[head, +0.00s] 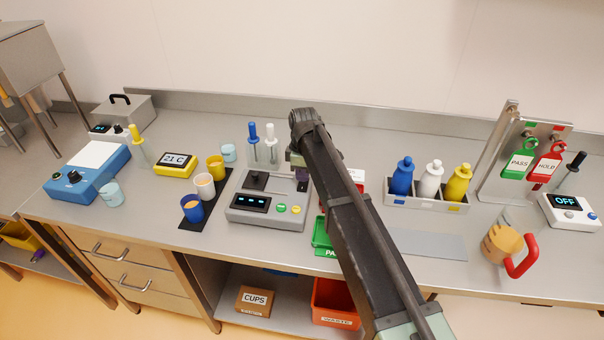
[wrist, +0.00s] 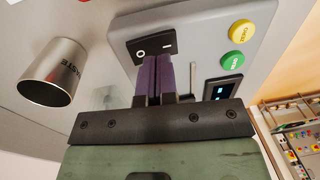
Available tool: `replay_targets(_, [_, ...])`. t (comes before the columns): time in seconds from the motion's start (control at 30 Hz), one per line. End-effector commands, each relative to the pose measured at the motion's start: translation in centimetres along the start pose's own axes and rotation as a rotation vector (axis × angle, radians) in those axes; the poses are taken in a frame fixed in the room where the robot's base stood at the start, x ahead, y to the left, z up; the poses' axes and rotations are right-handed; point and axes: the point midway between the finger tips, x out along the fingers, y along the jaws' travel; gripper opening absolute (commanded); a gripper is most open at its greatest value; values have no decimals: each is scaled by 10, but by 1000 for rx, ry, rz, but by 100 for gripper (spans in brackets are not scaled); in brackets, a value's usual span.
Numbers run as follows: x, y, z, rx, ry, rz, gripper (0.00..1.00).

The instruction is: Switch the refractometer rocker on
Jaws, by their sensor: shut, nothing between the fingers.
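The refractometer (head: 265,218) is a grey box on the bench, left of my arm, with a dark display lit by blue marks, a yellow button and a green button. Its black rocker (wrist: 149,46), marked O and I, shows in the wrist view; in the head view I cannot make it out. My gripper (wrist: 153,62) is shut and empty, its purple fingertips right at the rocker's near edge. I cannot tell whether they touch it or which side is down. In the head view, the purple fingertips (head: 302,174) are by the refractometer's back right corner.
A metal cup (wrist: 53,76) stands beside the refractometer in the wrist view. A dark mat with cups (head: 207,205) lies to its left. A green tray (head: 322,236) is partly hidden by my arm. A bottle rack (head: 425,205) stands to the right.

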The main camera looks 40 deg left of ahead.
Motion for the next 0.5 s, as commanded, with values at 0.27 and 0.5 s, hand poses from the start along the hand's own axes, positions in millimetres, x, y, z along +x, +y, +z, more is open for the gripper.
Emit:
replay_targets(0.27, [-76, -13, 3, 4, 0, 0, 0])
replay_targets(0.5, [-121, -23, 3, 4, 0, 0, 0])
